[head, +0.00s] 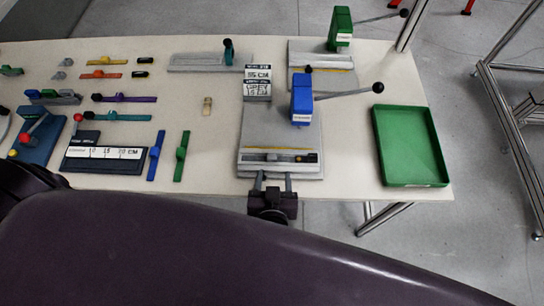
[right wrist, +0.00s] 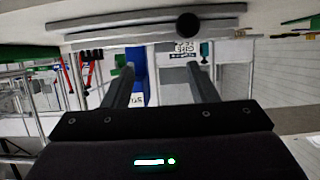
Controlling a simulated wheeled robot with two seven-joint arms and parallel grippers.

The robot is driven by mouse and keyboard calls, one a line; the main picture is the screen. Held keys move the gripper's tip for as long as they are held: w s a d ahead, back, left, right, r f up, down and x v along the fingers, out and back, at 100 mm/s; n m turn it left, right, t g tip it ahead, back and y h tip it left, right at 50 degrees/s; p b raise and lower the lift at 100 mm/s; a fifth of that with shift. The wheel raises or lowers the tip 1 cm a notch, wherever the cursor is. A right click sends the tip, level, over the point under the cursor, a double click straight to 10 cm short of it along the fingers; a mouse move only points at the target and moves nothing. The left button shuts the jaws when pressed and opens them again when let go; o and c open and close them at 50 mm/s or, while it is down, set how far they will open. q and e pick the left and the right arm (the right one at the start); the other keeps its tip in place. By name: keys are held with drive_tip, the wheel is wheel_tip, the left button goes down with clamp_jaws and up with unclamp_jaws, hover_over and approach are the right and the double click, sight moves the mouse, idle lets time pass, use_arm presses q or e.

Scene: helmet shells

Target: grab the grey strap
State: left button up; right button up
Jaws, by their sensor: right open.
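A grey strap-like bar with a dark clip (head: 278,157) lies across the front of a grey press plate (head: 252,140), below a blue press head (head: 302,98). My right gripper (head: 273,178) is at the table's front edge, just in front of this plate. Its two fingers are apart and point at the plate, with nothing seen between them. In the right wrist view the open fingers (right wrist: 160,72) show with the blue press head (right wrist: 137,72) and a printed sign (right wrist: 183,50) beyond. Long grey bars cross the top there; I cannot tell which is the strap. My left gripper is not in view.
A green tray (head: 411,180) sits at the table's right end. A green press (head: 340,30) stands behind the blue one. Several coloured straps and a length gauge (head: 104,153) lie on the left.

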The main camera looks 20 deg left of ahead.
sight(272, 160)
drive_tip(key=x, duration=0.2)
drive_tip(key=p+x, duration=0.1)
drive_tip(key=x, duration=0.3)
drive_tip(key=shift+w+a+f, duration=0.1)
drive_tip(key=shift+w+a, duration=0.15)
drive_tip(key=shift+a, duration=0.15)
drive_tip(key=shift+c, duration=0.4)
drive_tip(key=c, duration=1)
